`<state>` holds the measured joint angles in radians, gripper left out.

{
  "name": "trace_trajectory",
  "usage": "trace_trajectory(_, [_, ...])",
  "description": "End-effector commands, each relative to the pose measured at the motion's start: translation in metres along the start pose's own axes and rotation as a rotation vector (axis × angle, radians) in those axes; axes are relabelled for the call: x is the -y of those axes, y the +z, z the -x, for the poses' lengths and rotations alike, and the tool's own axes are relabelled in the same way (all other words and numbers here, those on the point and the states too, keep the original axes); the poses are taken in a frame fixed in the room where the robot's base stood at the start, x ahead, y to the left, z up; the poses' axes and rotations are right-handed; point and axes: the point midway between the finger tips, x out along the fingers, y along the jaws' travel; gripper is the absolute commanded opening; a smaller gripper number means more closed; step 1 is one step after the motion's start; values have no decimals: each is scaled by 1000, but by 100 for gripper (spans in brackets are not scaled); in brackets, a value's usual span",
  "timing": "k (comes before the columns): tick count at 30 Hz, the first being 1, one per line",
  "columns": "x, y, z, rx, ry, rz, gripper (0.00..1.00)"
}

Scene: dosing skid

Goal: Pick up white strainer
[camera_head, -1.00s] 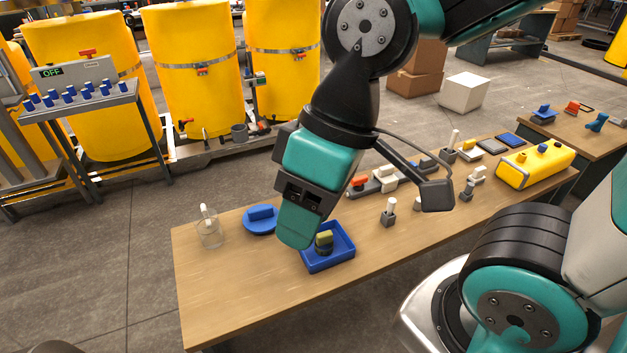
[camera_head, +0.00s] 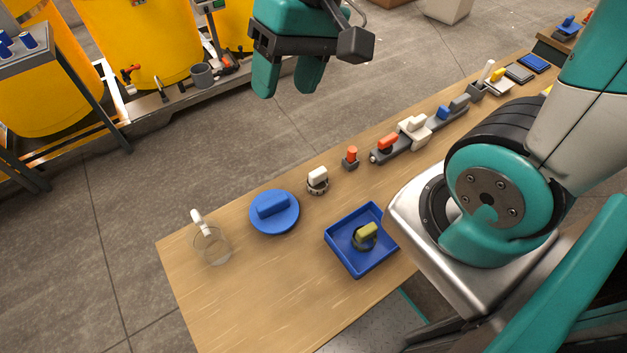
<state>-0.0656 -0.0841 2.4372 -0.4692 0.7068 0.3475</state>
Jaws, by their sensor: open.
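A small piece with a white block on top and a dark ring-shaped base, which looks like the white strainer (camera_head: 317,177), stands on the wooden table near its far edge. It is between a blue round lid and a small red-topped piece. My gripper (camera_head: 287,82) is in the upper middle of the view, with two teal fingers apart and nothing between them. It is well apart from the white strainer, which shows above-left of the blue tray.
The blue tray (camera_head: 338,257) holds a yellow-topped piece (camera_head: 366,232). The blue lid (camera_head: 273,212) and a clear beaker (camera_head: 212,247) with a white-handled thing stand at left. A red-topped piece (camera_head: 351,156) and a grey rail (camera_head: 400,144) stand to the right. The table's front left is bare.

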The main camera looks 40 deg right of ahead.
Motion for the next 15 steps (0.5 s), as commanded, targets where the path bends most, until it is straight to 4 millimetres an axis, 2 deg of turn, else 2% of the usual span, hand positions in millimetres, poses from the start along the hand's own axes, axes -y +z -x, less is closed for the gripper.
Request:
trace_trajectory(1, [-41,-25,-44,9,2,-217,55])
trace_trajectory(3, [-88,-54,-75,9,1,-517,55])
trace_trajectory(5, [-130,-74,-101,11,-3,-762,55])
trace_trajectory(6, [-157,-84,-117,13,-7,-915,55])
trace_trajectory(9, [-218,-98,-151,19,-18,-1239,55])
trace_trajectory(12, [-259,-103,-174,26,-28,-1462,55])
trace_trajectory(15, [-280,-104,-187,31,-33,-1582,55])
